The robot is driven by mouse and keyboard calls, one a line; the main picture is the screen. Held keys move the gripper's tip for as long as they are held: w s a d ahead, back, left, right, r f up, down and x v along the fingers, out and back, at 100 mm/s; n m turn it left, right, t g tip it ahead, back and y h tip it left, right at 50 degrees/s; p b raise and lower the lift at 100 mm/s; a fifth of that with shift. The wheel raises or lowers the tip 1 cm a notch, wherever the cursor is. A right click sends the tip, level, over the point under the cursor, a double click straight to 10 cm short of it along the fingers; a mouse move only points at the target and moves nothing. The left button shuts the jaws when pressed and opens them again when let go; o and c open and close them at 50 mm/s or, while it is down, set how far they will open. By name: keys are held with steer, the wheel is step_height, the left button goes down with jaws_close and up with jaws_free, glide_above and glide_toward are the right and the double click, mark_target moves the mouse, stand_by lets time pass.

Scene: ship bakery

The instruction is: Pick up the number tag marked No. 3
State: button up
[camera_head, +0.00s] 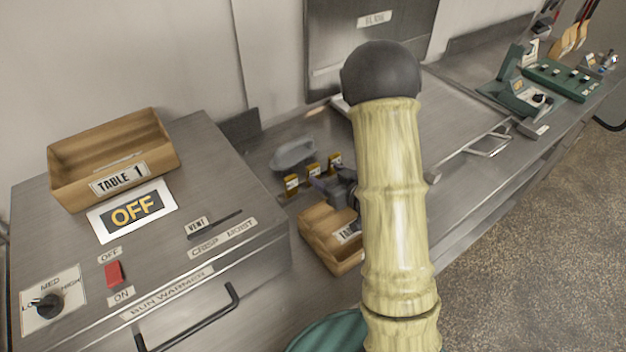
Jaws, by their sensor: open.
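Three small yellow-and-black tags stand in a row on the steel counter: a left tag (291,184), a middle tag (313,170) and a right tag (334,160). Their markings are too small to read, so I cannot tell which is No. 3. My gripper (322,187) is open, just in front of the middle and right tags, and partly hidden by my arm. I see nothing held in it. I cannot tell whether its fingers touch a tag.
A grey dish (294,153) lies behind the tags. A wooden box (320,222) with a partly hidden label stands in front, close to my gripper. A bun warmer (250,215) rises at left, bearing the TABLE 1 box (72,188). Green equipment (520,92) stands far right.

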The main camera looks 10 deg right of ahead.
mark_target(315, 167)
stand_by(0.3)
steer(key=shift+p+x, duration=0.3)
steer(key=shift+x, duration=0.5)
steer(key=shift+w+a, duration=0.15)
steer(key=shift+w, duration=0.2)
steer(key=p+x, duration=0.2)
steer(key=x, duration=0.3)
steer(key=shift+a+f, duration=0.1)
steer(key=shift+f, duration=0.05)
steer(key=c, duration=1.1)
